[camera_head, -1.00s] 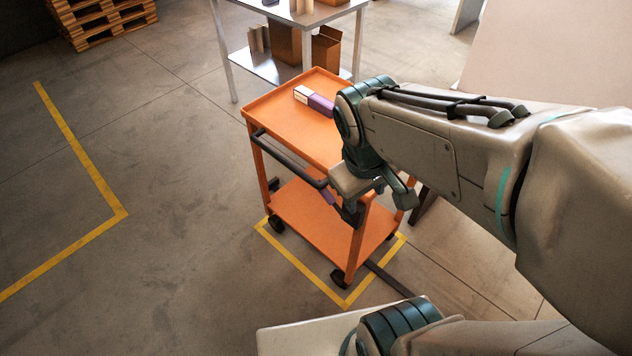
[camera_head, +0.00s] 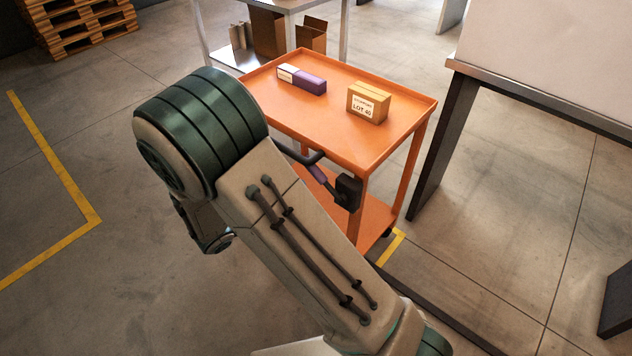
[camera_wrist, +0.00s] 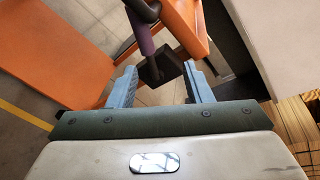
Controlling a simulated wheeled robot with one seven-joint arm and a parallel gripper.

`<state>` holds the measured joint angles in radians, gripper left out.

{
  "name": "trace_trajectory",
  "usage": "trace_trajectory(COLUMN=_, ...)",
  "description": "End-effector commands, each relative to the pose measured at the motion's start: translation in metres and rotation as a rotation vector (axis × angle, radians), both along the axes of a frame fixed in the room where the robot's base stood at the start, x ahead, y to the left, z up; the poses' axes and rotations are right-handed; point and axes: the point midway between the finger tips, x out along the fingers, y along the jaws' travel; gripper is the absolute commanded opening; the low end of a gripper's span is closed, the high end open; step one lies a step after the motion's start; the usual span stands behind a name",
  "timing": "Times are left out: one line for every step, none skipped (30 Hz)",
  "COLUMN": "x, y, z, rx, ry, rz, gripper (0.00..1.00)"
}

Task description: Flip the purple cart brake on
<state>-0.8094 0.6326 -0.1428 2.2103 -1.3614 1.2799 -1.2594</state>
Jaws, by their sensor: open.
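The orange cart (camera_head: 365,150) stands right of my arm in the head view. A dark handle bar on its near side carries a purple sleeve (camera_head: 318,174), ending at a black block (camera_head: 348,192) by the cart's corner post. In the wrist view the purple sleeve (camera_wrist: 142,36) and the black block (camera_wrist: 161,68) lie ahead of my gripper (camera_wrist: 160,72). Its two blue fingers are spread wide, one on each side of the black block in the picture. I cannot tell the depth between them; no contact shows. In the head view my arm hides the fingers.
On the cart's top lie a white-and-purple box (camera_head: 302,79) and a brown carton (camera_head: 368,103) labelled LOT 40. A dark-framed table (camera_head: 450,130) stands close to the cart's right. Shelving with cardboard boxes is behind. The floor at left is open.

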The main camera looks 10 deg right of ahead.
Motion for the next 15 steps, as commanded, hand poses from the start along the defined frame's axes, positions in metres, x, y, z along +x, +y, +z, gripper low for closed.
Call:
trace_trajectory(x=0.003, y=0.008, z=-0.012, rx=-0.04, ry=0.022, rz=0.042, gripper=0.46)
trace_trajectory(x=0.004, y=0.011, z=-0.015, rx=-0.06, ry=0.032, rz=0.06, gripper=0.46)
trace_trajectory(x=0.006, y=0.014, z=-0.017, rx=-0.079, ry=0.043, rz=0.08, gripper=0.46)
trace_trajectory(x=0.007, y=0.015, z=-0.018, rx=-0.089, ry=0.048, rz=0.091, gripper=0.46)
trace_trajectory(x=0.008, y=0.016, z=-0.02, rx=-0.098, ry=0.052, rz=0.097, gripper=0.46)
trace_trajectory(x=0.01, y=0.015, z=-0.021, rx=-0.104, ry=0.056, rz=0.103, gripper=0.46)
trace_trajectory(x=0.011, y=0.014, z=-0.021, rx=-0.106, ry=0.058, rz=0.105, gripper=0.46)
trace_trajectory(x=0.013, y=0.012, z=-0.022, rx=-0.107, ry=0.058, rz=0.106, gripper=0.46)
trace_trajectory(x=0.016, y=0.008, z=-0.023, rx=-0.107, ry=0.058, rz=0.106, gripper=0.46)
trace_trajectory(x=0.018, y=0.005, z=-0.023, rx=-0.107, ry=0.058, rz=0.104, gripper=0.46)
trace_trajectory(x=0.021, y=0.0, z=-0.024, rx=-0.107, ry=0.057, rz=0.103, gripper=0.46)
trace_trajectory(x=0.026, y=-0.006, z=-0.026, rx=-0.106, ry=0.057, rz=0.103, gripper=0.46)
trace_trajectory(x=0.029, y=-0.01, z=-0.027, rx=-0.106, ry=0.057, rz=0.101, gripper=0.46)
trace_trajectory(x=0.033, y=-0.015, z=-0.029, rx=-0.106, ry=0.058, rz=0.103, gripper=0.46)
trace_trajectory(x=0.039, y=-0.023, z=-0.03, rx=-0.106, ry=0.057, rz=0.1, gripper=0.46)
